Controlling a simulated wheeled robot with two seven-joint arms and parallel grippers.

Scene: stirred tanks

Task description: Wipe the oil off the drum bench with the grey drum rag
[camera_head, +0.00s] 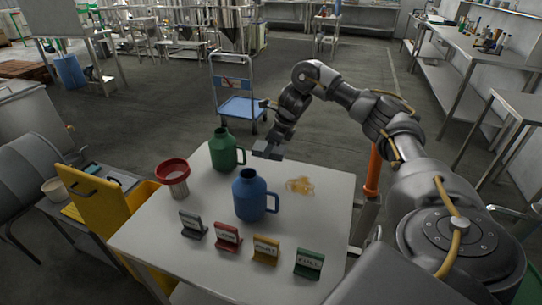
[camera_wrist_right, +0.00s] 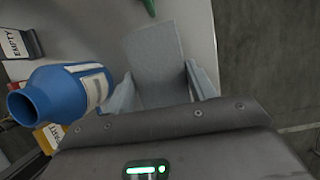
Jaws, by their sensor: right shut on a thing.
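The oil is an orange-brown puddle (camera_head: 300,185) on the pale drum bench (camera_head: 215,255), right of the blue jug. My right gripper (camera_head: 271,148) is over the far edge area of the bench, beyond the blue jug and right of the green jug. In the right wrist view it is shut on the grey drum rag (camera_wrist_right: 155,58), a flat light-grey cloth sticking out between the fingers. The oil does not show in that view. Whether the rag touches the bench I cannot tell. My left gripper is not in view.
The blue jug (camera_head: 251,196) and green jug (camera_head: 223,150) stand on the bench, with a red-rimmed vessel (camera_head: 174,178) at left. Several coloured label stands line the front, including a green one (camera_head: 309,263). A blue trolley (camera_head: 240,108) stands beyond. Bench around the oil is clear.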

